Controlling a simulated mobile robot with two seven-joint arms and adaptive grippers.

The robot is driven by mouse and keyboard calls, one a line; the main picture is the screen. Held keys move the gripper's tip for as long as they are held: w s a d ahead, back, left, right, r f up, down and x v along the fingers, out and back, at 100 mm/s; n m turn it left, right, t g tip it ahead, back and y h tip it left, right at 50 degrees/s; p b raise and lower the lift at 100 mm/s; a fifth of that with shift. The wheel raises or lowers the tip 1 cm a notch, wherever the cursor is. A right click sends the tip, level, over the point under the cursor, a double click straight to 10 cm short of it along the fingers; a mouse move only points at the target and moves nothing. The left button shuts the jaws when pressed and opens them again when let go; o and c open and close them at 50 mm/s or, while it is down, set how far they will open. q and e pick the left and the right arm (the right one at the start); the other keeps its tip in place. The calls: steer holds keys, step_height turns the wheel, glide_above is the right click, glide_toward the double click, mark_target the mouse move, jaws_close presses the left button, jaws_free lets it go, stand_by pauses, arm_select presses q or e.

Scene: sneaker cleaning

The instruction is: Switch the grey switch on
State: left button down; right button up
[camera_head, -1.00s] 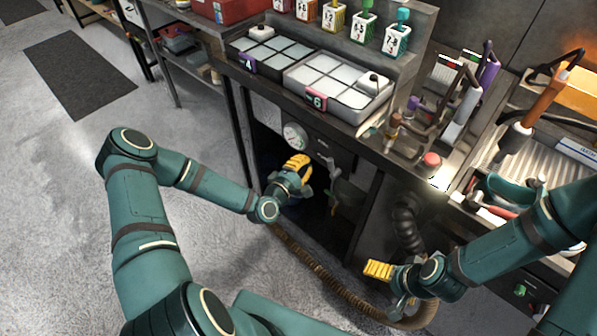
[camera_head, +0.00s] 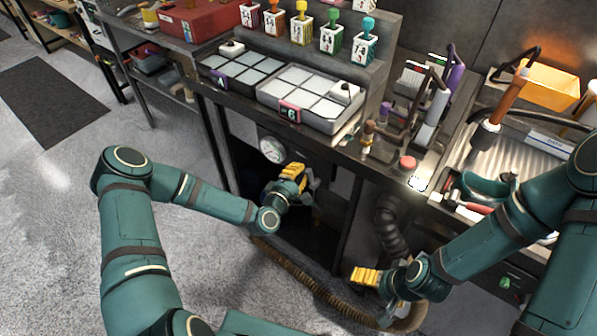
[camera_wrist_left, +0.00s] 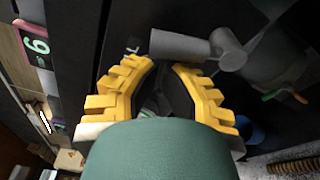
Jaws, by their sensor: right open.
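A grey lever-like handle with a round joint, which looks like the grey switch (camera_wrist_left: 190,46), sits on the dark panel just beyond my left fingertips in the left wrist view. In the head view my left gripper (camera_head: 295,173) is in front of this panel, right of the round gauge (camera_head: 271,150), and largely hides the switch. Its yellow fingers (camera_wrist_left: 164,66) have a gap between their tips and hold nothing visible. Contact with the switch cannot be told. My right gripper (camera_head: 366,276) is open and empty, low in front of the bench.
Trays marked A (camera_head: 240,76) and 6 (camera_head: 300,97) stand on the bench above the panel. A corrugated hose (camera_head: 390,228) hangs to the right, and a brown hose (camera_head: 305,285) lies on the floor. A red button (camera_head: 407,162) is on the bench edge.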

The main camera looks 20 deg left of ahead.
mark_target(309, 174)
arm_select(q)
steer(key=shift+s+d+r+m, duration=0.1)
steer(key=shift+d+r+m, duration=0.25)
steer(key=shift+m, duration=0.45)
arm_select(e)
steer(key=shift+f, duration=0.2)
arm_select(q)
steer(key=shift+s+d+r+m+b, duration=0.15)
steer(key=shift+d+m+b, duration=0.15)
steer(key=shift+m, duration=0.25)
steer(key=shift+d+r+m+b, duration=0.15)
steer(key=shift+m+b, duration=0.15)
steer(key=shift+m, duration=0.25)
steer(key=m, duration=0.1)
steer(key=d+m+b, duration=0.1)
steer(key=m+t, duration=0.1)
steer(key=shift+s+d+r+m+h, duration=0.25)
steer(key=shift+s+d+m+h, duration=0.05)
steer(key=shift+s+d+r+b, duration=0.15)
steer(key=shift+s+d+b, duration=0.1)
steer(key=shift+d+b, duration=0.4)
arm_select(e)
steer(key=shift+w+f, duration=0.2)
steer(key=shift+f, duration=0.6)
steer(key=shift+w+f, duration=0.15)
steer(key=shift+f, duration=0.6)
arm_select(q)
steer(key=shift+d, duration=0.15)
